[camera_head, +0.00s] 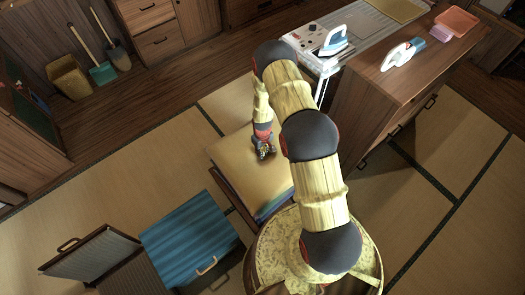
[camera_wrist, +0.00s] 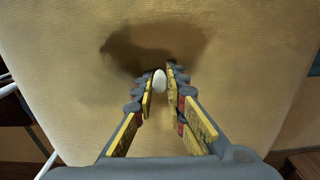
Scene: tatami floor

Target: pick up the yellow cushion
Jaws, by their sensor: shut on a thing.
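The yellow cushion (camera_head: 236,168) lies on top of a stack, in the middle of the head view, partly covered by my arm. Its pale yellow surface (camera_wrist: 60,60) fills most of the wrist view. My gripper (camera_head: 265,155) points down at the cushion's upper face. In the wrist view my gripper (camera_wrist: 159,82) has its fingers close together around a small whitish bit at the cushion's surface. A dark shadow lies just beyond the fingertips. I cannot tell whether the cushion is lifted off what is below it.
Blue and purple cushions (camera_head: 274,205) show under the yellow one. A blue ribbed lid (camera_head: 187,238) and a grey panel (camera_head: 92,258) are at lower left. A wooden cabinet (camera_head: 385,100) with an iron (camera_head: 334,40) nearby stands at upper right. Tatami at left is clear.

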